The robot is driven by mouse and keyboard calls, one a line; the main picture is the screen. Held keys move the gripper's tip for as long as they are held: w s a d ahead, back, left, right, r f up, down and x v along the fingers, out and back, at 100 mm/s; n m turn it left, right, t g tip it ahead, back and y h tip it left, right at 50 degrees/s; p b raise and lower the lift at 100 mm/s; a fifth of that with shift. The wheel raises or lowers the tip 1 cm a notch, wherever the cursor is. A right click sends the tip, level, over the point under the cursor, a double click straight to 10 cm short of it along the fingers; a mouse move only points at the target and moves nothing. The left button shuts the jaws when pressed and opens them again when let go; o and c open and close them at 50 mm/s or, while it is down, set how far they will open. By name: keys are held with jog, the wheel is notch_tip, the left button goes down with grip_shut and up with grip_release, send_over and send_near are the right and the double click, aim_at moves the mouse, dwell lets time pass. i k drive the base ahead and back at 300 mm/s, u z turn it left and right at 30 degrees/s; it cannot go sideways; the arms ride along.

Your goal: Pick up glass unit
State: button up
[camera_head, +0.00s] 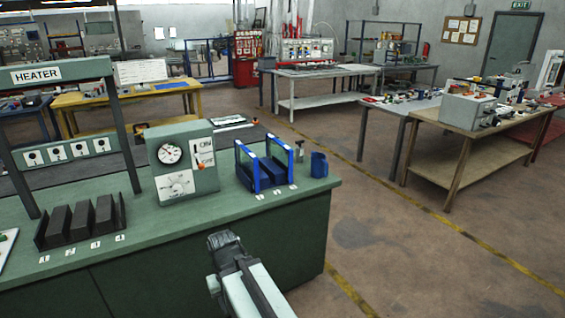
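Two blue-framed, see-through panels that look like glass units stand upright in a dark rack (260,182) on the green bench. The left one (246,168) and the right one (281,160) are side by side, with dark slots between them. My gripper (224,240) is at the lower middle, in front of the bench's front face and lower left of the rack in the picture. It appears apart from the panels. Its fingers are dark and small, and I cannot tell whether they are open or shut. I see nothing held in it.
A grey gauge box (182,162) stands left of the rack, and a blue cup-like holder (319,165) stands right of it. A dark slotted block (80,221) sits under the heater frame (62,72). Open floor (400,250) lies to the right.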

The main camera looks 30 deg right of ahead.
aim_at(245, 159)
jog(key=u, duration=0.05)
jog(key=k, duration=0.5)
jog(key=z, duration=0.55)
jog(key=i, duration=0.9)
jog(key=z, duration=0.55)
jog(key=i, duration=1.1)
jog(key=u, duration=0.55)
